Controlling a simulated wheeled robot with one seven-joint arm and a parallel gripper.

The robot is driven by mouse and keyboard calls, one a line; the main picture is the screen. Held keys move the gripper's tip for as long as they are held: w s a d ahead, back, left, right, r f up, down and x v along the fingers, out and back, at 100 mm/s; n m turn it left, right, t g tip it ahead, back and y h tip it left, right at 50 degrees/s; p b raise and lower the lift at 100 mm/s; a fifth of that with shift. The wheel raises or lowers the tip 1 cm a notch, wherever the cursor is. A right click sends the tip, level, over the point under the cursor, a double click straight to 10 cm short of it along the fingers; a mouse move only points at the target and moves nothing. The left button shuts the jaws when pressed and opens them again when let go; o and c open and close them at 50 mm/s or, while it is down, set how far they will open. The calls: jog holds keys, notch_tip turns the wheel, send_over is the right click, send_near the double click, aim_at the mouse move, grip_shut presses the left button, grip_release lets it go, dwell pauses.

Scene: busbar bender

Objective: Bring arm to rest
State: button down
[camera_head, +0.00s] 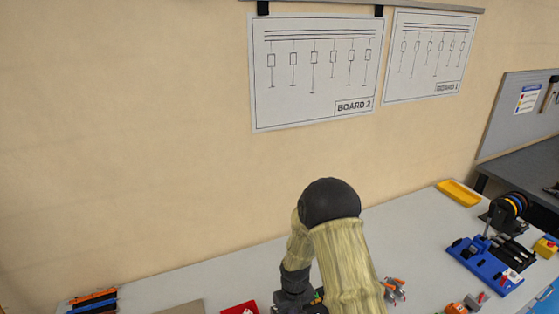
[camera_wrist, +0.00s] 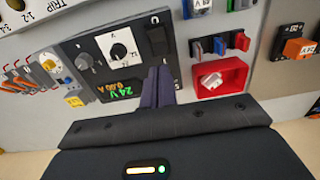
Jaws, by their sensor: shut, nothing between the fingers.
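My gripper (camera_wrist: 158,72) shows in the wrist view with its two dark fingers together and nothing between them. The fingertips lie in front of a dark panel (camera_wrist: 92,50) with a knob and a lit 24 V display; I cannot tell if they touch it. In the head view my arm rises over the bench at the bottom middle, bent at a black elbow joint. The fingertips are not visible there.
The grey bench (camera_head: 425,235) carries a blue bending tool (camera_head: 484,264) at right and a yellow tray (camera_head: 458,192) at the back. A red tray (camera_wrist: 243,77) holding a whitish piece is right of the fingers. The wall (camera_head: 120,140) stands behind the bench.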

jog(key=s+d+r+m+t+b, duration=0.1)
jog(key=s+d+r+m+b, duration=0.1)
jog(key=s+d+r, duration=0.3)
jog(key=s+d+r+m+t+b, duration=0.1)
jog(key=s+d+r, duration=0.4)
jog(key=s+r, duration=0.5)
notch_tip(320, 180, up, 3)
jog(key=shift+s+f+m+t+b, duration=0.1)
jog(key=shift+s+m+t+b, duration=0.15)
jog(key=shift+m+b, duration=0.75)
jog(key=shift+w, duration=0.1)
